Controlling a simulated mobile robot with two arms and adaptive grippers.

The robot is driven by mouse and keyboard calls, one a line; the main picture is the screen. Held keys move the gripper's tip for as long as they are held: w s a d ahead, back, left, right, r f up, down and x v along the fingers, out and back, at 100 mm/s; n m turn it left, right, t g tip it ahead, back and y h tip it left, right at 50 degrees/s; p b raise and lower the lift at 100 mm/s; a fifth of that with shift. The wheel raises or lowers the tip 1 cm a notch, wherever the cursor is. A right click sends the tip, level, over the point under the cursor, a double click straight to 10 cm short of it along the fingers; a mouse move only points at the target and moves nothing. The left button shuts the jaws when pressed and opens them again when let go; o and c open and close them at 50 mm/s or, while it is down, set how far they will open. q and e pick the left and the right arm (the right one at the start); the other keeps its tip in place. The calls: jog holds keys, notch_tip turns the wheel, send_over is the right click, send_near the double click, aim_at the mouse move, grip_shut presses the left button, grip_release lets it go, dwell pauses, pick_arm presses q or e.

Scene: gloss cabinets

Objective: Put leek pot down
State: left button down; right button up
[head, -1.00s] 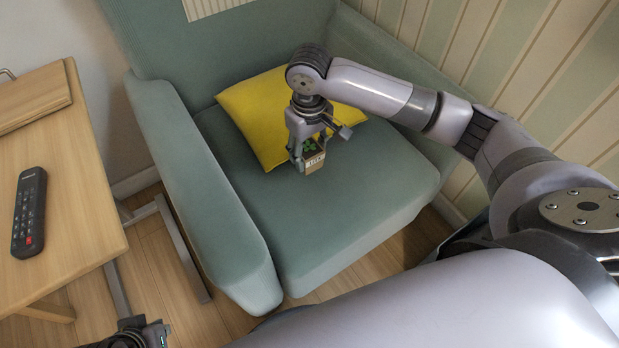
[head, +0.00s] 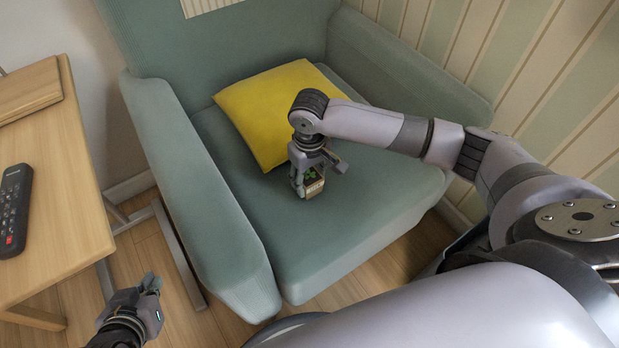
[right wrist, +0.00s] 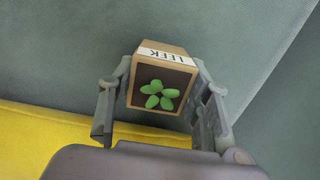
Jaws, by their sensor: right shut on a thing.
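The leek pot (head: 314,187) is a small tan square pot with green leaves and a white label. In the right wrist view the pot (right wrist: 160,85) shows its LEEK label, with a finger at each side. My right gripper (head: 308,186) is shut on it, over the green armchair seat (head: 365,200), in front of the yellow cushion (head: 270,105). I cannot tell whether the pot's base touches the seat. My left gripper (head: 152,284) is low at the left, above the floor; its finger opening is not clear.
The yellow cushion also shows in the right wrist view (right wrist: 50,145). The armchair's armrests (head: 205,190) flank the seat. A wooden table (head: 60,200) with a black remote (head: 14,210) stands at the left. The seat's front and right parts are clear.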

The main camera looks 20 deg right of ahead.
dwell(0.3)
jog(key=o, duration=1.2)
